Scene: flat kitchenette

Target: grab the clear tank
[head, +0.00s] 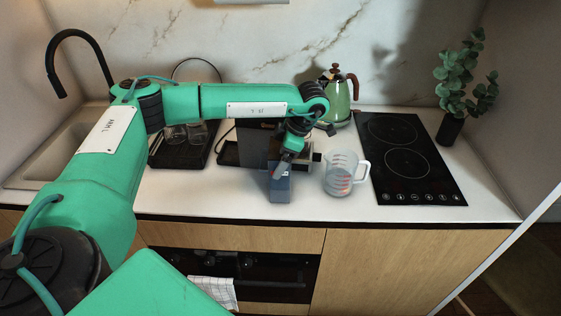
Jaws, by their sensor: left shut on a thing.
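The clear tank (281,190) is a small bluish see-through box near the front of the white counter, upright as far as I can tell. My left gripper (281,172) reaches down over it from above and is shut on it. The fingers and wrist hide its upper part. I cannot tell whether its base touches the counter. My right gripper is not in view.
A grey coffee machine (252,146) stands just behind the tank, partly hidden by my arm. A clear measuring jug (341,176) stands close to the right. A black hob (409,160), green kettle (336,98) and potted plant (451,128) are farther right. A dark rack (184,155) holds glasses at left.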

